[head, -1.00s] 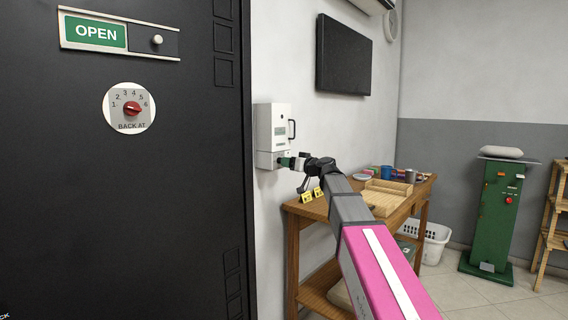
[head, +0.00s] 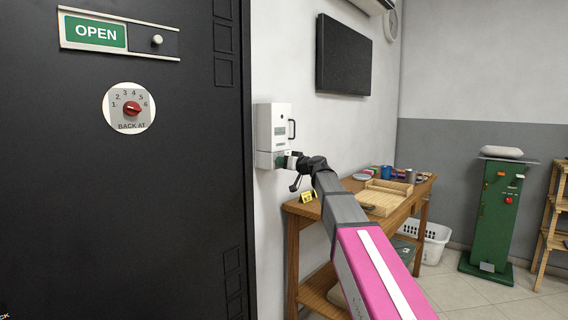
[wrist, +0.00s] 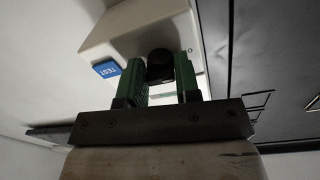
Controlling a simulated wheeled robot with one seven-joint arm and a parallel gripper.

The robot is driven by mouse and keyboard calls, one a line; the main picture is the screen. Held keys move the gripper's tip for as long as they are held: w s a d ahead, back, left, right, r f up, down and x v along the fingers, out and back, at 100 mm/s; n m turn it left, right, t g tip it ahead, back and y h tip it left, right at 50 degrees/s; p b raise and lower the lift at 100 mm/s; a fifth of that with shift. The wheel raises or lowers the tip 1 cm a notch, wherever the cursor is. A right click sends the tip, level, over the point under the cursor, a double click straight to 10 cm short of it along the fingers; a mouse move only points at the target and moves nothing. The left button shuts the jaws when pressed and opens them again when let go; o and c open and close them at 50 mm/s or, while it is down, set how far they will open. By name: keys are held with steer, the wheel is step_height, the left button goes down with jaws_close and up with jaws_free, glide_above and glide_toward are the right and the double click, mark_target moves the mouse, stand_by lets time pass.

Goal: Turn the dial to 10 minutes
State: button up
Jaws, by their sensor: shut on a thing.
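The dial (wrist: 160,66) is a black knob on the underside part of a white wall box (head: 273,126). In the wrist view my gripper's two green fingers stand on either side of the knob and are shut on it. In the head view my gripper (head: 284,161) is at the lower front of the box, and the knob is hidden there. The dial's scale and pointer cannot be read in either view. A blue TEST button (wrist: 107,68) sits beside the knob in the wrist view.
A red BACK AT dial (head: 132,108) and an OPEN sign (head: 97,33) are on the black door to the left. A wooden table (head: 404,211) with trays stands below and right of the box. A dark screen (head: 343,55) hangs above.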

steer(key=m, duration=1.3)
steer(key=shift+r+g, duration=0.1)
steer(key=shift+g, duration=0.3)
steer(key=shift+m, duration=2.1)
steer(key=o, duration=0.9)
